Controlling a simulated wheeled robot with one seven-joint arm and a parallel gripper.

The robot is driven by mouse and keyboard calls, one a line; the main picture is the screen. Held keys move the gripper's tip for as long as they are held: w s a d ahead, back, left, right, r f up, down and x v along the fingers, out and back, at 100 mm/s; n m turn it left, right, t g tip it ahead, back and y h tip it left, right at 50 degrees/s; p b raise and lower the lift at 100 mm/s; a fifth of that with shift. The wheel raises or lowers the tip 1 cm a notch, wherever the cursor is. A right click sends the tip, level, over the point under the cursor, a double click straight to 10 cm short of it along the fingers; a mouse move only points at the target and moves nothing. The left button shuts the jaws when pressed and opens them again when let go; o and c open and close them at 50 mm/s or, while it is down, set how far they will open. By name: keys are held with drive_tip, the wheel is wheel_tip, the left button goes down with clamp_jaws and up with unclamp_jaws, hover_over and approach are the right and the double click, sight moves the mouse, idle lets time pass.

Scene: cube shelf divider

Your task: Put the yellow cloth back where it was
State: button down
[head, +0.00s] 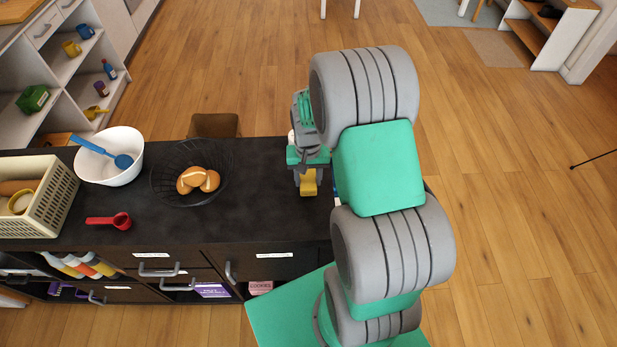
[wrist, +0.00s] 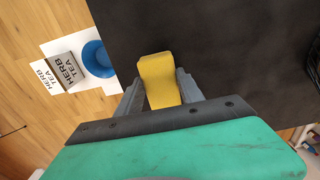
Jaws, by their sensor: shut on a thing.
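The yellow cloth (wrist: 160,80) is between the two fingers of my gripper (wrist: 160,98) in the wrist view. The gripper is shut on it. In the head view the yellow cloth (head: 308,183) hangs below my gripper (head: 308,172), over the right end of the dark countertop (head: 265,205). Whether the cloth touches the counter cannot be told.
A black wire bowl (head: 222,150) with brown items, a white bowl (head: 130,175) with a blue ladle, a red scoop (head: 115,221) and a cream basket (head: 55,205) stand left. Herb tea boxes (wrist: 98,62) and a blue round thing (wrist: 97,52) lie beyond the counter's edge. The counter's middle is clear.

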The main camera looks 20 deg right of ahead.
sight(308, 181)
drive_tip(key=shift+f+b, duration=0.3)
drive_tip(key=shift+f, duration=0.15)
drive_tip(key=c, duration=1.1)
unclamp_jaws()
drive_tip(key=shift+o, duration=0.7)
drive_tip(key=o, duration=0.5)
drive_tip(key=shift+c, duration=0.2)
wheel_tip(308, 181, up, 8)
drive_tip(key=p, duration=0.5)
drive_tip(key=shift+p, duration=0.4)
